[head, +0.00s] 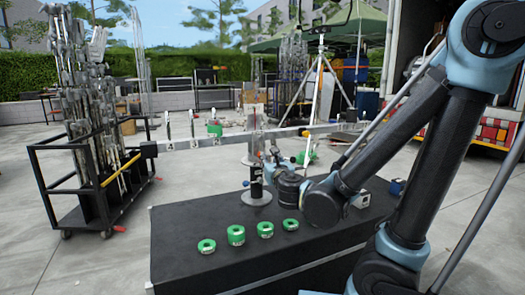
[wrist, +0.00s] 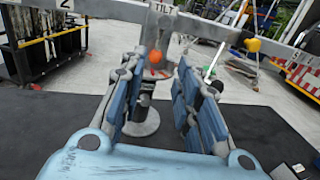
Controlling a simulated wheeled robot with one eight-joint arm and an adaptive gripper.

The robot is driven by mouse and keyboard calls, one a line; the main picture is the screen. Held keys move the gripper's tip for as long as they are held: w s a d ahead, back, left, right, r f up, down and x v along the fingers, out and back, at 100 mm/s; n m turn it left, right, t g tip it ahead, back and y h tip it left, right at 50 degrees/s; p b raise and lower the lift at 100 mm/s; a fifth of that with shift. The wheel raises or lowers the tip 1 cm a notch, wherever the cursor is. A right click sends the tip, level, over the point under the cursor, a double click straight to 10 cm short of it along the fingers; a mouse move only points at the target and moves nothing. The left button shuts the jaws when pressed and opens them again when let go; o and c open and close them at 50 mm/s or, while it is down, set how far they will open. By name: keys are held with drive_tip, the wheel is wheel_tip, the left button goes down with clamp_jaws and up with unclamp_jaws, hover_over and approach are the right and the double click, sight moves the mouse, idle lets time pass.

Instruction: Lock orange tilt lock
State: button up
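The orange tilt lock shows as a small round orange knob (wrist: 155,57) on a grey upright post, just below a "TILT" label (wrist: 162,8) in the wrist view. The post rises from a round grey base plate (wrist: 140,123) on the black bench. My gripper (wrist: 160,82) is open, its two blue-padded fingers standing apart. The knob appears in the gap between the fingertips and looks a little beyond them; I see no contact. In the head view my gripper (head: 275,162) is beside the post (head: 256,188), and the knob is too small to make out surely.
A long grey bar (head: 230,138) crosses above the black bench (head: 190,245). A yellow knob (wrist: 253,45) sits on the bar at right. Several green rings, including one at front left (head: 206,246), lie on the bench. A black cart (head: 90,205) with stands is at left.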

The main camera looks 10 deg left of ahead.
sight(260, 147)
drive_tip(key=x, duration=1.5)
clamp_jaws()
drive_tip(key=shift+w, duration=0.1)
